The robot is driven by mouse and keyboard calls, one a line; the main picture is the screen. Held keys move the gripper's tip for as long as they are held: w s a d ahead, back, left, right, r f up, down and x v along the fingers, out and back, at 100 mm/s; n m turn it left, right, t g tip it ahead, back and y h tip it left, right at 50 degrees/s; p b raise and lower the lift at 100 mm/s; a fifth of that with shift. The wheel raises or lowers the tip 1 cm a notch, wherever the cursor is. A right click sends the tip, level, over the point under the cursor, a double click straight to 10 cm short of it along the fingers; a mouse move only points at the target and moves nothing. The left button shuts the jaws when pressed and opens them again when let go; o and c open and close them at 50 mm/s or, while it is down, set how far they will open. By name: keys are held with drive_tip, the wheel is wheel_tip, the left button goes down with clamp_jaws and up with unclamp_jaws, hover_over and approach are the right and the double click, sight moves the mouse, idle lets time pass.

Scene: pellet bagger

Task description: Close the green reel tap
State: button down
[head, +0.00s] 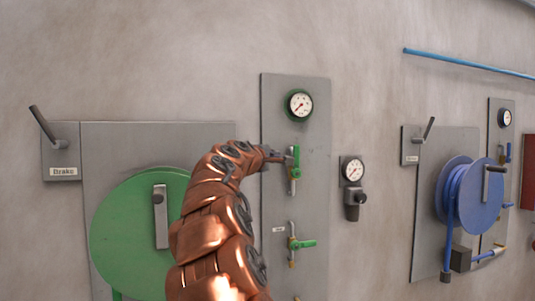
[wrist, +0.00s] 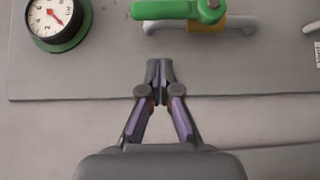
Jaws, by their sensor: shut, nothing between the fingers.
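A grey panel (head: 268,205) in the head view carries two taps with green levers. The upper tap (head: 296,157) has its lever upright, in line with its pipe. The lower tap (head: 302,244) has its lever level, across its pipe. In the wrist view one green lever (wrist: 180,11) lies along its pipe near the top edge. My gripper (wrist: 160,70) is shut and empty, a little apart from this lever in that view. In the head view my gripper (head: 281,157) is just left of the upper tap, partly hidden by my arm; contact cannot be told.
A green-rimmed gauge (head: 299,104) is above the upper tap and shows at left in the wrist view (wrist: 55,20). A green reel (head: 125,235) is left, behind my arm. Another gauge (head: 353,170) is right of the panel. A blue reel (head: 478,195) is farther right.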

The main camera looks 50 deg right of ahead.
sight(292, 154)
drive_tip(key=shift+s+d+p, duration=0.2)
drive_tip(key=shift+s+d, duration=0.15)
drive_tip(key=shift+d, duration=0.35)
drive_tip(key=shift+s+d+p, duration=0.25)
drive_tip(key=shift+s+d, duration=0.05)
drive_tip(key=shift+d, duration=0.4)
drive_tip(key=shift+s+d+p, duration=0.2)
drive_tip(key=shift+s+d, duration=0.15)
drive_tip(key=shift+d, duration=0.35)
drive_tip(key=shift+r, duration=0.1)
